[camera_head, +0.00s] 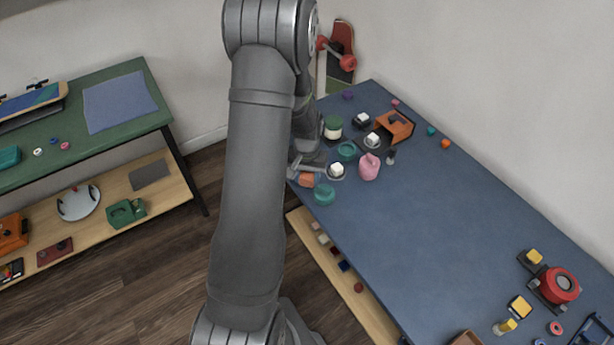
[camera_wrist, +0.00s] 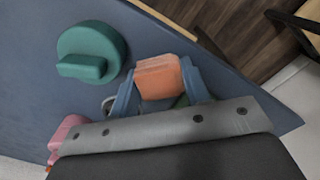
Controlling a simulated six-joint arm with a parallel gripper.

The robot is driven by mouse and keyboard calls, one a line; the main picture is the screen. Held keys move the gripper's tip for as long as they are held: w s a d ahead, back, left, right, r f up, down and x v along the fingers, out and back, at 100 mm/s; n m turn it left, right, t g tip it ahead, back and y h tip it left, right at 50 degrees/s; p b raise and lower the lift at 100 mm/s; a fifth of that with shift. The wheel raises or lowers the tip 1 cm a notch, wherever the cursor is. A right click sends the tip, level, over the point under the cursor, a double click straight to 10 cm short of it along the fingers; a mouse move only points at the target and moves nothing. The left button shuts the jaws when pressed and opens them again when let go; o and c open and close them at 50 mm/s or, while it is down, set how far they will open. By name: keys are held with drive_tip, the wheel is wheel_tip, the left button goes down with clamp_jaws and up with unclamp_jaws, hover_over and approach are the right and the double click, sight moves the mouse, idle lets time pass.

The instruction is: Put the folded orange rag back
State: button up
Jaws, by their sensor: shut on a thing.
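The folded orange rag (camera_wrist: 160,77) is between the two fingers of my gripper (camera_wrist: 160,82) in the wrist view. My gripper is shut on it, with a finger on each side. In the head view the orange rag (camera_head: 307,180) shows at the left edge of the blue table, beside my gripper (camera_head: 303,172). The rag's underside is hidden, so I cannot tell whether it touches the table.
The blue table's (camera_head: 420,220) middle is clear.

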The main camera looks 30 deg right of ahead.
sight(307, 176)
drive_tip(key=shift+f, duration=0.1)
drive_tip(key=shift+f, duration=0.1)
drive_tip(key=o, duration=1)
drive_tip(key=shift+o, duration=0.2)
wheel_tip(307, 176, up, 12)
drive_tip(key=shift+r, duration=0.2)
drive_tip(key=shift+f, duration=0.1)
